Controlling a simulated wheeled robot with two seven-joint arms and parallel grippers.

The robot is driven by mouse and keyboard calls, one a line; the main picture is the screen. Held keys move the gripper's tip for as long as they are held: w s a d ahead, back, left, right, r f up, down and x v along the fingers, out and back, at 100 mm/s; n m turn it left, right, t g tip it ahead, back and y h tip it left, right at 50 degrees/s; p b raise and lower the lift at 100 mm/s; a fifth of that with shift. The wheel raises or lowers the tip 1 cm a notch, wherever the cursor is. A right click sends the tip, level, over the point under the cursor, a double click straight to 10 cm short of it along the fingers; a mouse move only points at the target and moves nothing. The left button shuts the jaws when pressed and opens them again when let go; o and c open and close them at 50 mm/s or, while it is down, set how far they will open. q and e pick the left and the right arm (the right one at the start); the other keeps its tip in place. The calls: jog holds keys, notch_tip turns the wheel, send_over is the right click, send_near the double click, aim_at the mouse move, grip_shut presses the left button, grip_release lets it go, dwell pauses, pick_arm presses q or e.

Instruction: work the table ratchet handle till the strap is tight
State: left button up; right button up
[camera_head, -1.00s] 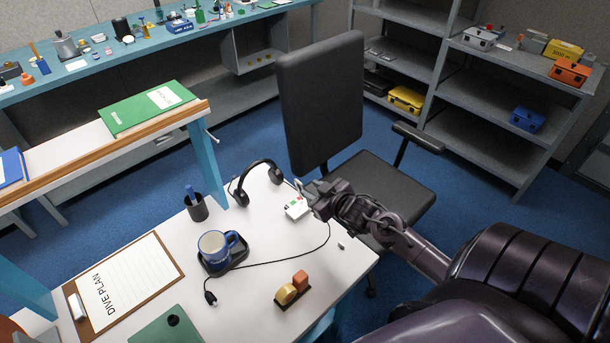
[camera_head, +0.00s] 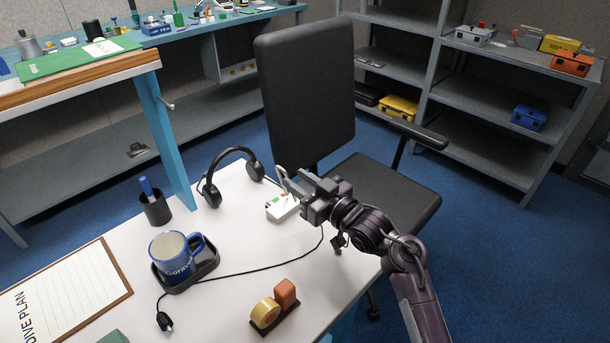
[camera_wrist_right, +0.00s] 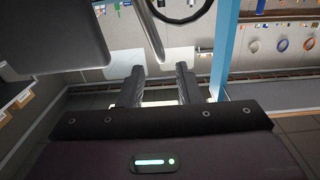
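My right gripper (camera_head: 300,192) is above the right part of the white table (camera_head: 225,235), just behind and above a small white box with coloured marks (camera_head: 282,208). In the right wrist view its two dark fingers (camera_wrist_right: 160,86) stand apart with a gap between them. A thin grey metal bar (camera_head: 283,180) shows beside the fingertips; a grey bar (camera_wrist_right: 150,30) also shows beyond the gap in the wrist view. I cannot tell whether it is the ratchet handle or whether it is touched. No strap can be made out. My left gripper is out of view.
A black chair (camera_head: 305,95) is close behind the gripper. A small crank (camera_head: 166,104) sits on the blue post.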

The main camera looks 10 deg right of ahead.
aim_at(286, 173)
jog(key=x, duration=0.6)
jog(key=shift+w+a, duration=0.1)
jog(key=shift+a, duration=0.1)
jog(key=shift+w+a, duration=0.15)
jog(key=shift+w, duration=0.15)
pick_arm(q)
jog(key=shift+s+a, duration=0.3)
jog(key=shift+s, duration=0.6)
pick_arm(e)
jog(key=shift+w+a, duration=0.1)
grip_shut()
